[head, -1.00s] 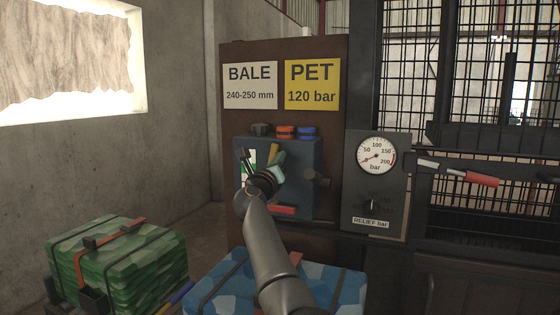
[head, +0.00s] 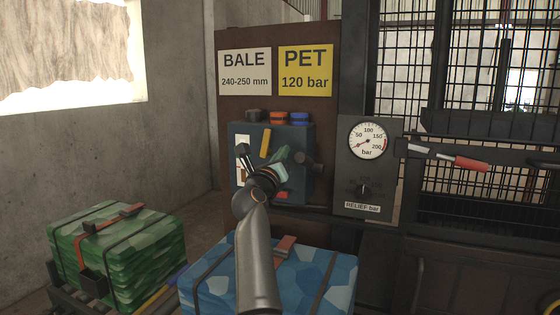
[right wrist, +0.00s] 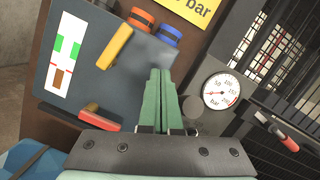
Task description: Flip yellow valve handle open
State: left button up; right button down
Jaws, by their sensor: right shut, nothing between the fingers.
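The yellow valve handle (head: 265,143) is a short bar on the front of the dark blue valve box (head: 299,140). It stands nearly upright, its top leaning slightly right in the head view. In the right wrist view the handle (right wrist: 115,47) runs diagonally, left of my fingers and apart from them. My right gripper (head: 284,158) is just below and right of the handle in the head view. Its green fingers (right wrist: 160,76) are together with nothing between them, pointing at the box face. My left gripper is in neither view.
A red handle (right wrist: 86,117) sits low on the box. Orange (head: 278,118) and blue (head: 299,118) caps are on top. A pressure gauge (head: 368,138) stands to the right. A blue bale (head: 330,270) lies below and a green bale (head: 120,250) at left.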

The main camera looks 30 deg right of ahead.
jog(key=v, duration=0.4)
jog(key=shift+s+d+r, duration=0.15)
jog(key=shift+s+r, duration=0.1)
jog(key=shift+r, duration=0.05)
dwell(0.4)
